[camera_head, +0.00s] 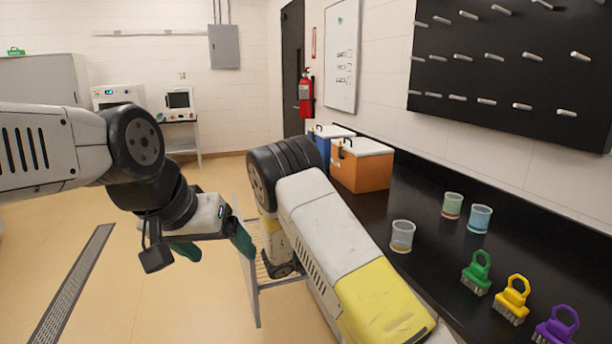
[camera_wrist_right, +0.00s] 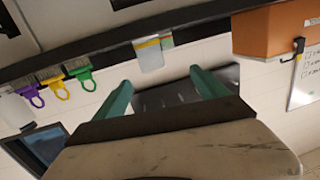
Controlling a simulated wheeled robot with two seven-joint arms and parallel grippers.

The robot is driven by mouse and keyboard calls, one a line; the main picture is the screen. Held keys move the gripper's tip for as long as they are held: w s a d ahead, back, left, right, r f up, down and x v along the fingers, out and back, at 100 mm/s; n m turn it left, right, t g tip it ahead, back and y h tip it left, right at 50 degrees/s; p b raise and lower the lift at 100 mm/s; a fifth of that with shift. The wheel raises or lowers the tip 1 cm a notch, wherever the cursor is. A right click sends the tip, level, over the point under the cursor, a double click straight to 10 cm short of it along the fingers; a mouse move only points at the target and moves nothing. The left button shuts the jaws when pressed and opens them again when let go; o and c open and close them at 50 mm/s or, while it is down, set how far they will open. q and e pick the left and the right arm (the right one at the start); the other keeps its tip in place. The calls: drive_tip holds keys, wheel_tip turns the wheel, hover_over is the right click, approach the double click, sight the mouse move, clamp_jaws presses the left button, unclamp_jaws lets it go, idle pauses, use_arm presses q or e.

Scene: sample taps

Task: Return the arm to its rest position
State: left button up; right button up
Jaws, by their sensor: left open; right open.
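My left gripper (camera_head: 212,249) hangs over the open floor on the left in the head view, its green fingers apart and nothing between them. My right arm (camera_head: 335,240) reaches in from the bottom of the head view, beside the black counter; its gripper is hidden there. In the right wrist view, my right gripper (camera_wrist_right: 160,92) shows two green fingers spread apart and empty.
The black counter (camera_head: 425,205) on the right holds cups (camera_head: 402,236), green, yellow and purple brushes (camera_head: 512,298), and orange (camera_head: 361,168) and blue cooler boxes. A metal rack (camera_head: 252,275) stands near my arms. The floor at left is clear, with a drain grate (camera_head: 72,285).

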drive_tip(key=w+a+r+n+t+y, duration=0.2)
drive_tip(key=w+a+r+t+y, duration=0.15)
drive_tip(key=w+r+y, duration=0.45)
drive_tip(key=s+a+r+n+y, duration=0.3)
drive_tip(key=s+r+n+y, duration=0.2)
drive_tip(key=s+r+y, duration=0.65)
drive_tip(key=s+r+n+g, duration=0.2)
drive_tip(key=s+r+n, duration=0.25)
drive_tip(key=s, duration=0.75)
drive_tip(key=s+d+f+n+g+h, duration=0.1)
drive_tip(key=s+d+f, duration=0.1)
drive_tip(key=s, duration=0.6)
drive_tip(key=s+d+f+n+g+h, duration=0.1)
drive_tip(key=s+d, duration=0.3)
drive_tip(key=s, duration=0.5)
drive_tip(key=shift+s+d+f+g, duration=0.15)
drive_tip(key=shift+d+f+g, duration=0.2)
drive_tip(key=shift+g, duration=0.3)
